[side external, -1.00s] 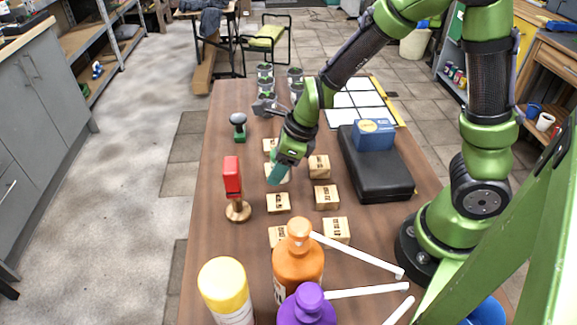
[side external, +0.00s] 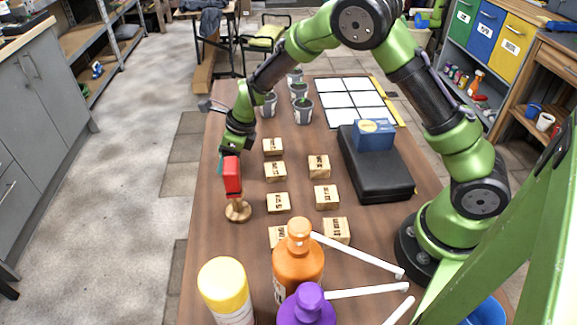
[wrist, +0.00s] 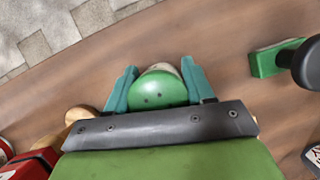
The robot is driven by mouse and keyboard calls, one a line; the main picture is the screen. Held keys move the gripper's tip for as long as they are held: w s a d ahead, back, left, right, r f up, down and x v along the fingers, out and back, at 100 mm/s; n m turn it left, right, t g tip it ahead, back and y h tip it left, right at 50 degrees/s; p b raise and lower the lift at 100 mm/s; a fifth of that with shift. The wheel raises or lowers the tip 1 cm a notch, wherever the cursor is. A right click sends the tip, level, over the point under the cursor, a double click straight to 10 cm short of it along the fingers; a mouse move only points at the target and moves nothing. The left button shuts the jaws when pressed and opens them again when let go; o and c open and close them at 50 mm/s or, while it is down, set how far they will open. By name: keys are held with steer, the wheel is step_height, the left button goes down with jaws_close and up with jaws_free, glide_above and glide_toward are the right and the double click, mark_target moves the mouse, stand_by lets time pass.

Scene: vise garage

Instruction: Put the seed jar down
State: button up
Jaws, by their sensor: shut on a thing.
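The seed jar shows in the wrist view as a round green lid (wrist: 160,92) with a sliver of pale body beyond it. My gripper (wrist: 158,80) is shut on it, one teal finger on each side. In the side external view my gripper (side external: 226,158) points down near the left edge of the table, just behind the red block. The jar is hidden there, so I cannot tell whether its bottom touches the table.
The red block on a round wooden base (side external: 238,211) stands close in front of my gripper. A green-based, black-knobbed tool (wrist: 268,60) stands to the right in the wrist view. Labelled wooden blocks (side external: 277,203), seedling pots (side external: 303,110) and a black case (side external: 375,175) occupy the table.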

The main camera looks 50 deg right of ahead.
steer(key=shift+f, duration=0.4)
steer(key=shift+f, duration=0.15)
steer(key=o, duration=1)
steer(key=shift+o, duration=0.2)
